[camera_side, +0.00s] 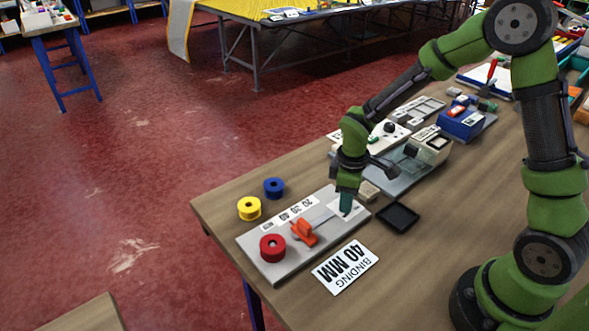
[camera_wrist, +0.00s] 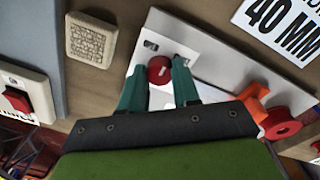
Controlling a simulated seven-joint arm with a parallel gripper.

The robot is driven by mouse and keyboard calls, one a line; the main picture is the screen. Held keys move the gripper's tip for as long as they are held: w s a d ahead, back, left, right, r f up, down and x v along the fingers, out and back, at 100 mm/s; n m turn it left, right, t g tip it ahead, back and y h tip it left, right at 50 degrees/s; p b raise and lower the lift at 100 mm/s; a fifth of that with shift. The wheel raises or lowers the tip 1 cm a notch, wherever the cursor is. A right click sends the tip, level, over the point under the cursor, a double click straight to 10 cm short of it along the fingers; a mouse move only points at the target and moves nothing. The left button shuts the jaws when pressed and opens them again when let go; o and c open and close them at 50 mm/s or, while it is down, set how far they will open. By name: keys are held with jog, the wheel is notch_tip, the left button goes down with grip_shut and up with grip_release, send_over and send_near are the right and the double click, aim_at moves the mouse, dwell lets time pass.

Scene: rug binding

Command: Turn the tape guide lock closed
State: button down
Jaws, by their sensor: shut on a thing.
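The tape guide lock (camera_wrist: 161,66) is a round red knob with a short pale line on top, on the far end of a grey plate (camera_side: 285,262). It shows in the wrist view; in the side view my fingers hide it. My gripper (camera_side: 346,205) points down over that end of the plate. In the wrist view its two teal fingers (camera_wrist: 160,77) stand on either side of the knob, shut on it. An orange tape guide (camera_side: 304,231) sits on the plate beside a red tape roll (camera_side: 271,247). Small marks beside the knob are too small to read.
Yellow (camera_side: 249,208) and blue (camera_side: 274,187) rolls stand behind the plate. A "BINDING 40 MM" card (camera_side: 345,267) lies in front. A black tray (camera_side: 398,217) and a beige block (camera_side: 369,191) are close right of my gripper. A machine (camera_side: 431,145) stands farther back.

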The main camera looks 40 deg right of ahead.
jog(key=m, duration=0.4)
jog(key=shift+m, duration=0.3)
jog(key=m, duration=0.4)
jog(key=shift+w, duration=0.1)
jog(key=shift+m, duration=0.3)
jog(key=c, duration=0.8)
grip_release()
notch_tip(320, 180, up, 17)
jog(key=shift+a, duration=0.35)
